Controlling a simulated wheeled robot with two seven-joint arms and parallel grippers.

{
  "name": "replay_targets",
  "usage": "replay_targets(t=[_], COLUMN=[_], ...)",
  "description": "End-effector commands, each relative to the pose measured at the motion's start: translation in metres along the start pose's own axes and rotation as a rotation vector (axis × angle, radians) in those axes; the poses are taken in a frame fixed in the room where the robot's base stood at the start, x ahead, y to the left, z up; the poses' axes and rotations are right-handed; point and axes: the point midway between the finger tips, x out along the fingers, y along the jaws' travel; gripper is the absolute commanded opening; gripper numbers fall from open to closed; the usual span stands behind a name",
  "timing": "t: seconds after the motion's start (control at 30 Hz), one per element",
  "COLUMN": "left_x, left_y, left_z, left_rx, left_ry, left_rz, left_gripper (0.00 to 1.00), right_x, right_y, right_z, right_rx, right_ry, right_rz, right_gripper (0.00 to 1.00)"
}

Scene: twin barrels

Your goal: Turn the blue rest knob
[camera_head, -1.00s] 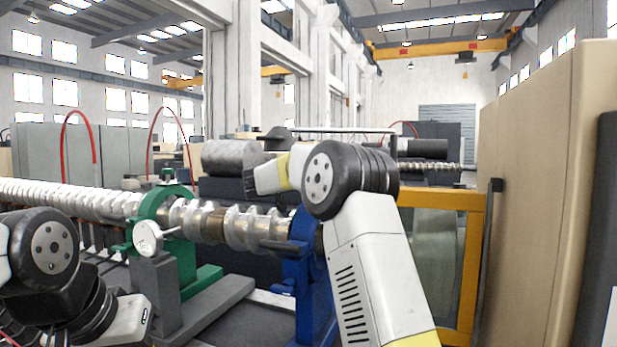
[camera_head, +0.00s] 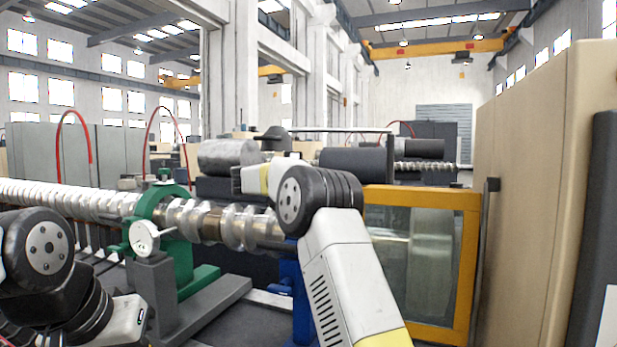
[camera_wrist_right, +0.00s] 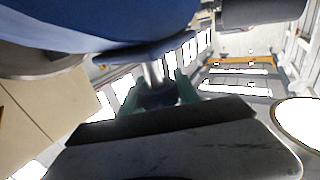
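The blue rest (camera_head: 302,312) stands right of centre in the head view, largely hidden behind my right arm. A small knob-like part (camera_head: 281,288) shows at its left side, too small to make out well. In the right wrist view a large blue surface (camera_wrist_right: 100,22) fills the top left, very close. Below it is a flat blue piece on a shiny metal stem (camera_wrist_right: 152,74), which may be the knob. My right gripper's fingers cannot be made out clearly in either view. My left arm shows at the lower left of the head view; its gripper is out of view.
A long metal screw shaft (camera_head: 232,228) runs from the left towards the blue rest. It passes through a green rest (camera_head: 176,208) with a white dial (camera_head: 144,237). A yellow-framed window panel (camera_head: 467,265) and a beige cabinet (camera_head: 525,190) stand at the right.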

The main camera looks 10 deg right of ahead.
Motion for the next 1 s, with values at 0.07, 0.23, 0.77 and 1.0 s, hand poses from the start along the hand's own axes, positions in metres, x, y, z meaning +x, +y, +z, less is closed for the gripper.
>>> replay_targets(t=[0.07, 0.23, 0.77, 1.0], left_x=[0.0, 0.0, 0.0, 0.0], left_y=[0.0, 0.0, 0.0, 0.0], left_z=[0.0, 0.0, 0.0, 0.0], left_rx=[0.0, 0.0, 0.0, 0.0], left_ry=[0.0, 0.0, 0.0, 0.0], left_rz=[0.0, 0.0, 0.0, 0.0], left_gripper=[0.0, 0.0, 0.0, 0.0], right_x=[0.0, 0.0, -0.049, -0.075], right_y=[0.0, 0.0, -0.001, -0.001], right_z=[-0.001, -0.001, -0.001, 0.0], right_rx=[0.0, 0.001, 0.001, 0.0], right_ry=[0.002, 0.001, 0.001, 0.002], right_rz=[-0.001, -0.001, -0.006, -0.002], right_gripper=[0.51, 0.59, 0.59, 0.59])
